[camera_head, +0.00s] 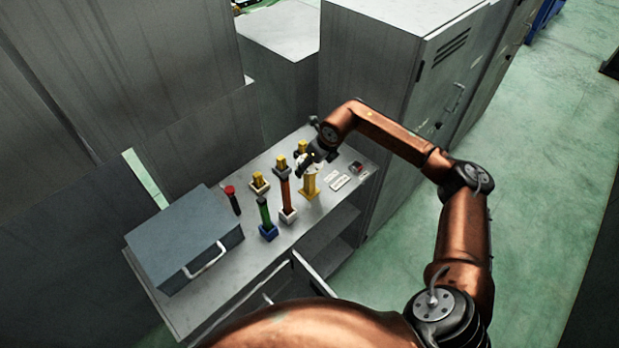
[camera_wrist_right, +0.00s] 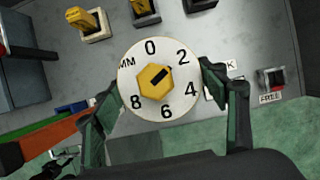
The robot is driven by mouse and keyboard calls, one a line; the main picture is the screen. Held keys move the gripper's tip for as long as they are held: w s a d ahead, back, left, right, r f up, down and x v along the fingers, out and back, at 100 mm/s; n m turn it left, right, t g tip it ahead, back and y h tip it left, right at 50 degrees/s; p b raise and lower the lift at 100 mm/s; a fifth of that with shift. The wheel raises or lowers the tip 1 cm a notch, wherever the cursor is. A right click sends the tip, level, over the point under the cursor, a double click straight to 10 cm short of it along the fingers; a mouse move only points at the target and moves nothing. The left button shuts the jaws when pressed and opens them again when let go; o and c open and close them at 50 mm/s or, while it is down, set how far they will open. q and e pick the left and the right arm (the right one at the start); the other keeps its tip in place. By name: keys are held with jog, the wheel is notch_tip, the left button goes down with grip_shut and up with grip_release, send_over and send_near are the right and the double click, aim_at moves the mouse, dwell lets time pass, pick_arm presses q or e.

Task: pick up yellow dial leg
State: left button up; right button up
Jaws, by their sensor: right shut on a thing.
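The yellow dial leg (camera_head: 309,186) stands upright toward the right end of the grey cabinet top. In the right wrist view its round white dial (camera_wrist_right: 178,107) shows numbers around a yellow hexagonal centre. My right gripper (camera_head: 309,160) is at the top of this leg, reached from the right. In the right wrist view its two dark fingers (camera_wrist_right: 163,98) lie on either side of the dial, closed on the leg. The lower end of the leg is at or close to the cabinet top; I cannot tell if it touches. My left gripper is not in view.
An orange leg (camera_head: 285,193), a green leg (camera_head: 264,212) and a red-topped dark post (camera_head: 233,201) stand to the left. A grey case (camera_head: 184,235) lies farther left. Yellow-topped sockets stand behind. A tall cabinet (camera_head: 392,75) bounds the right; a cabinet door hangs open below.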

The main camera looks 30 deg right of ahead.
jog(key=c, duration=0.4)
jog(key=shift+r, duration=0.1)
jog(key=shift+c, duration=0.2)
jog(key=shift+w+r, duration=0.1)
